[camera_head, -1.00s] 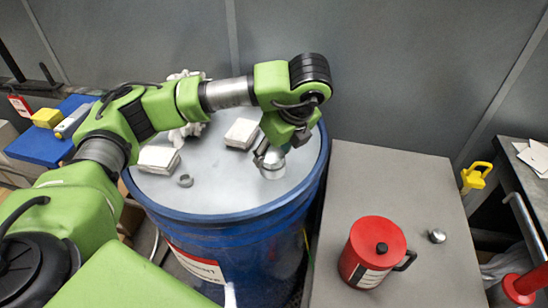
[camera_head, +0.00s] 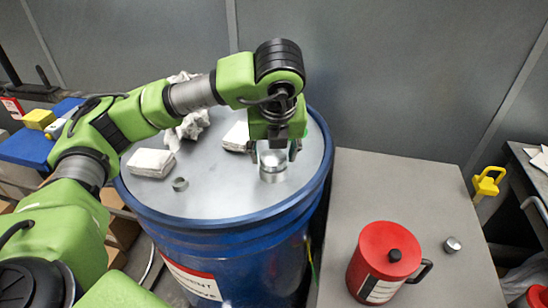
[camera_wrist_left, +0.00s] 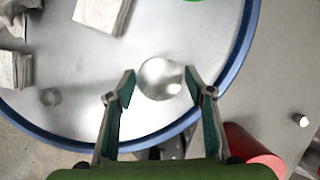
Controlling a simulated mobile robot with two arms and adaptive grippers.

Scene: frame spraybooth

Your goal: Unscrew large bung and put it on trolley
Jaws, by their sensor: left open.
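The large bung (camera_head: 273,164) is a silvery round cap standing up from the grey lid of the blue drum (camera_head: 225,231), near the lid's right side. In the left wrist view the bung (camera_wrist_left: 160,78) lies between the two fingertips. My left gripper (camera_head: 272,150) is open and points down over the bung, its fingers on either side with gaps showing in the left wrist view (camera_wrist_left: 158,84). The trolley (camera_head: 370,190) is the grey flat top to the right of the drum. My right gripper is not in view.
A red can (camera_head: 382,262) and a small metal cap (camera_head: 452,245) stand on the trolley; its back half is clear. White cloth pads (camera_head: 151,162), a crumpled rag (camera_head: 188,124) and a small ring-like fitting (camera_head: 180,184) are on the drum lid. A grey wall stands behind.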

